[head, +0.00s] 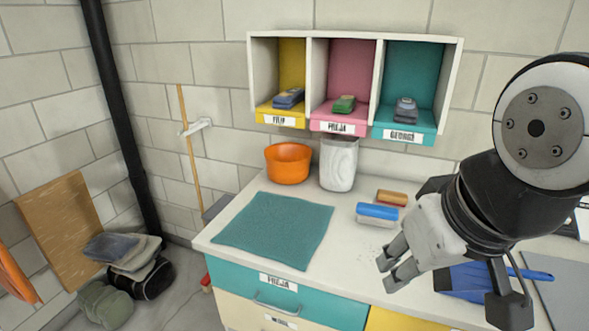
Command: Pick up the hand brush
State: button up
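A blue-topped brush with a pale underside (377,213), which looks like the hand brush, lies on the white countertop (345,245) right of the teal cloth. My gripper (387,273) hangs over the counter at the right, in front of the brush and apart from it. Its fingertips point left and down, with a gap between them and nothing held. A blue dustpan (462,282) lies on the counter, partly hidden behind my gripper; its handle points right.
A brown block-like item (392,197) lies just behind the brush. An orange bowl (288,164) and a whitish container (338,164) stand near the wall. A teal cloth (273,229) covers the left counter. A three-compartment shelf (312,75) hangs above.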

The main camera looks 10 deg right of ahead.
aim_at(371, 215)
jog(key=i+j+z, duration=0.25)
jog(key=i+j, duration=0.2)
jog(key=i+j+z, duration=0.25)
jog(key=i+j, duration=0.15)
jog(key=j, duration=0.15)
